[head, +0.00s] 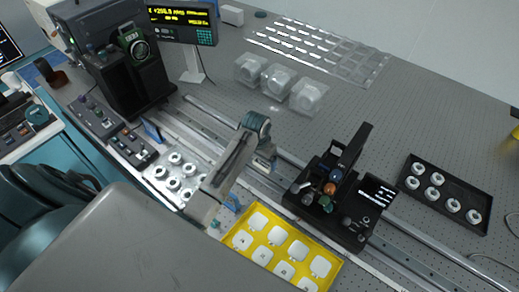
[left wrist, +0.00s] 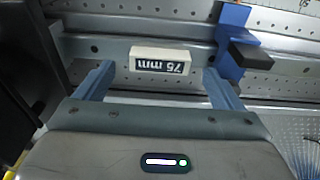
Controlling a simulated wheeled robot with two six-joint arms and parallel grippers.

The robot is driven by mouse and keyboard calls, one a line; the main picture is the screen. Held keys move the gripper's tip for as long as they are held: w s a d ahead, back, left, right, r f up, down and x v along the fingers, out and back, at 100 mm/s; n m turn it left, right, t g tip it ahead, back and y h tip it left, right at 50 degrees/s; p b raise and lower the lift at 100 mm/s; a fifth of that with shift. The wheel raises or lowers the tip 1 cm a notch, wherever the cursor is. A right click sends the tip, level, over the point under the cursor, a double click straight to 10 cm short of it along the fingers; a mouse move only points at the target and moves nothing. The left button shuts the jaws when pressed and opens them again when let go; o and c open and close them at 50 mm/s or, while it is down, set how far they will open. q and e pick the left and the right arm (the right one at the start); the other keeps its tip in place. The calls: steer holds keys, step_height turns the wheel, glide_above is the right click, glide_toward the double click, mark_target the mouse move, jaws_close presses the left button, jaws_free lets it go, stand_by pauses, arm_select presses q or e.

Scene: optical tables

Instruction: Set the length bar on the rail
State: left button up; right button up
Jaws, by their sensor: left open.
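The length bar (left wrist: 160,61) is a small pale block with a dark label reading "75 mm", upside down in the left wrist view. It lies against the grey metal rail (left wrist: 105,50); I cannot tell whether it sits fully on it. My left gripper (left wrist: 160,88) is open, with one blue-grey finger on each side of the bar and a gap at both. In the head view my left gripper (head: 262,163) is low over the long rail (head: 407,237), left of the black instrument, and the bar is hidden there. My right gripper is in neither view.
A blue stop with a black block (left wrist: 250,55) stands right of the bar. A black instrument with knobs (head: 335,190) stands on the rail. A yellow tray (head: 333,268) with white pieces lies in front. A black tray (head: 465,183) with rings lies at right.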

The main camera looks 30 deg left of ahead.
arm_select(q)
step_height(320, 180, up, 9)
steer(key=s+b, duration=0.1)
steer(key=shift+b, duration=0.35)
steer(key=shift+f, duration=0.15)
